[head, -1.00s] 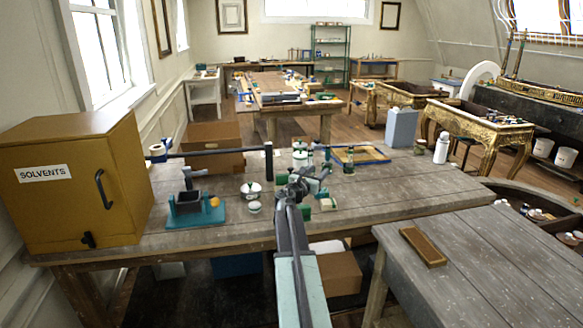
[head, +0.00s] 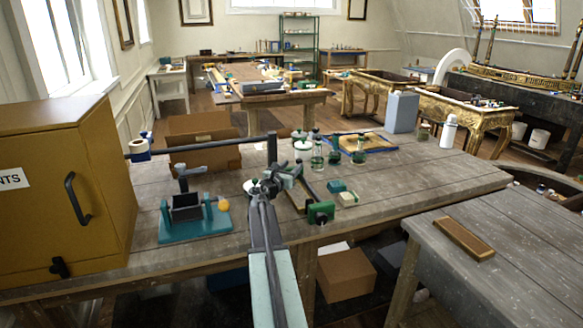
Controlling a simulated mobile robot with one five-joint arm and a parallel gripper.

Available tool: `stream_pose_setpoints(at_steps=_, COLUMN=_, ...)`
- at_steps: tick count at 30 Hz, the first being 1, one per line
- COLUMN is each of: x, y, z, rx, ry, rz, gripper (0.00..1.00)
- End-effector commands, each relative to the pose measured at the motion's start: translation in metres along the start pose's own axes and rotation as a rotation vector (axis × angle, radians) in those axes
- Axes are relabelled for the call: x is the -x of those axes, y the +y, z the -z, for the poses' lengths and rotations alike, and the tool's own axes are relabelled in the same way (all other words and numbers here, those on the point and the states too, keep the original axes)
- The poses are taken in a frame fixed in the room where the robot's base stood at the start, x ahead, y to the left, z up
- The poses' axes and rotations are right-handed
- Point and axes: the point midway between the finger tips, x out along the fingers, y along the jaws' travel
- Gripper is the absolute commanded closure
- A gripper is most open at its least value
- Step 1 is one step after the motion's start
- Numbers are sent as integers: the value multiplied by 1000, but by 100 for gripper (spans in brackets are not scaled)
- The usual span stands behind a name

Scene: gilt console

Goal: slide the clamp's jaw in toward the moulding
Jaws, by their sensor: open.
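My gripper (head: 268,182) is at the end of my outstretched arm, above the near part of the workbench. It is open, and nothing shows between its fingers. Just right of it a clamp lies on the bench, with a dark bar and a green jaw (head: 320,212) at its near end. The gripper is apart from this jaw, to its upper left in the picture. A brownish strip, perhaps the moulding (head: 296,198), lies beside the bar. My gripper hides the clamp's far end and part of the strip.
A teal stand (head: 195,228) is left of my arm, by the yellow solvents cabinet (head: 100,190). Bottles and jars (head: 317,155) stand behind the gripper. A teal block (head: 337,186) and a pale block (head: 348,198) lie to the right.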

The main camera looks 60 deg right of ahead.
Motion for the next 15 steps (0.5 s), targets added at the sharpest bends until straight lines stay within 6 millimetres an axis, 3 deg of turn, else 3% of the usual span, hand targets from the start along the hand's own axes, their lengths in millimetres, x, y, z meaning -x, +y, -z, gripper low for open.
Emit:
stream_pose_setpoints(at_steps=2, x=-1, y=-3, z=10, rx=0, ry=0, rz=4, gripper=54)
stream_pose_setpoints(at_steps=10, x=-9, y=-7, z=8, rx=0, ry=0, rz=10, gripper=54)
stream_pose_setpoints(at_steps=15, x=-34, y=-8, z=8, rx=0, ry=0, rz=12, gripper=54)
